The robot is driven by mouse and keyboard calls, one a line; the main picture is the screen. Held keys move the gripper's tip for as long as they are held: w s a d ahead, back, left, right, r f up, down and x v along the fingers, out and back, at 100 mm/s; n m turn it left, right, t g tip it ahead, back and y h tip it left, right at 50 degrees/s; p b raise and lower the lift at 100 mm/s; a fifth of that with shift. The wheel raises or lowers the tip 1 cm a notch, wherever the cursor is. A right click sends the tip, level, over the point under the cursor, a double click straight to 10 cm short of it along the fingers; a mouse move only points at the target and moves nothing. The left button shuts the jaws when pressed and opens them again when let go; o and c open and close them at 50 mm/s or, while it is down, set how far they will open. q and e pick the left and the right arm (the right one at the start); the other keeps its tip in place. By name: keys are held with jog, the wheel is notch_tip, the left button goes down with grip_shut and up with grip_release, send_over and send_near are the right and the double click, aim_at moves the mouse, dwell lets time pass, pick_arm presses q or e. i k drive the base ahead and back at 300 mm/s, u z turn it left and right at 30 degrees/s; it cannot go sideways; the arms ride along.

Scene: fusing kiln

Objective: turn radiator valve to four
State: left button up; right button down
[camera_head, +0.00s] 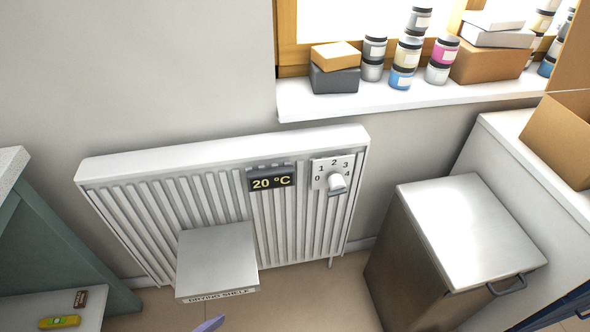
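The radiator valve is a small white knob (337,184) with a grey underside, at the upper right of the white ribbed radiator (220,151). It sits on a white dial plate (320,171) marked 0, 1, 2, 3 and 4 in an arc, with 0 at the left and 4 at the right. No pointer mark on the knob is clear enough to read its setting. A dark display (271,180) left of the dial reads 20 °C. Neither of my grippers shows, and nothing is seen touching the knob.
A box-like drying shelf (216,256) stands before the radiator. A metal-lidded bin (468,228) stands at right, near the valve. Jars and boxes crowd the windowsill (400,97) above. A purple piece (209,324) pokes in at the bottom edge, unclear what. Floor shows between shelf and bin.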

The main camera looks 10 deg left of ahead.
aim_at(337, 186)
jog(key=u, duration=0.35)
jog(key=k, duration=0.5)
jog(key=u, duration=0.85)
jog(key=i, duration=0.95)
jog(key=z, duration=0.65)
